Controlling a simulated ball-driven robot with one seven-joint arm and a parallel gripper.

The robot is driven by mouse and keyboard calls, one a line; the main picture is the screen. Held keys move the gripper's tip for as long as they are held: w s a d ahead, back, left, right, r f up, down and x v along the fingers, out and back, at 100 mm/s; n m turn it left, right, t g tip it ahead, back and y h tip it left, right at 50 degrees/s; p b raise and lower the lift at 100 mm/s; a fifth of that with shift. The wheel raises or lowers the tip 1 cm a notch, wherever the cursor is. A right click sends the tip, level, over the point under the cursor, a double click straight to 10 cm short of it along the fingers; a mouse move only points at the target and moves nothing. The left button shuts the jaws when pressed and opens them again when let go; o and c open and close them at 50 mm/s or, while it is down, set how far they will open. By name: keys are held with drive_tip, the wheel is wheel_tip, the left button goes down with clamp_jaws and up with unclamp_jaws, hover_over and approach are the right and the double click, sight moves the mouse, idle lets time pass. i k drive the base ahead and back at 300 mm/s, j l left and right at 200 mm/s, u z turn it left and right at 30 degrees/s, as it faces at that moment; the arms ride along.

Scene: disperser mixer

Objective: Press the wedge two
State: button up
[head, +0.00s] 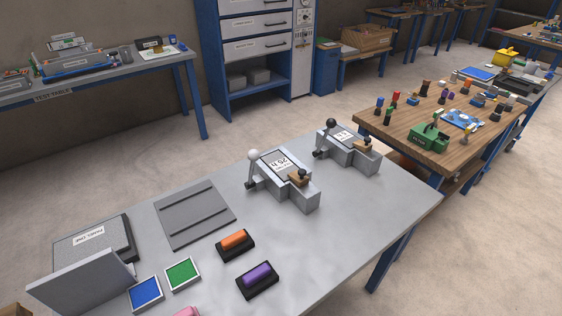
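Nothing in the head view is legibly marked as wedge two, so I cannot tell which thing it is. On the grey table (345,235) stand two grey metal devices with levers. The nearer device (296,195) has a white ball knob (253,155) and a label on its sloped top. The farther device (355,158) has a black ball knob (331,123). Each carries a tan block with a dark knob. In front lie an orange bar (235,240) and a purple bar (257,275), each in a black base. My gripper is not in view.
A green pad (182,273) and a blue pad (145,293) lie at front left, beside an upright grey panel (80,286) and a grey box (120,240). A ridged grey plate (195,213) lies behind them. The table's right part is clear. A cluttered wooden table (400,135) stands beyond.

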sight(300, 178)
drive_tip(key=z, duration=0.2)
drive_tip(key=i+l+u, duration=0.2)
drive_tip(key=i+u, duration=0.15)
drive_tip(key=i+l+u, duration=0.75)
drive_tip(key=i, duration=0.1)
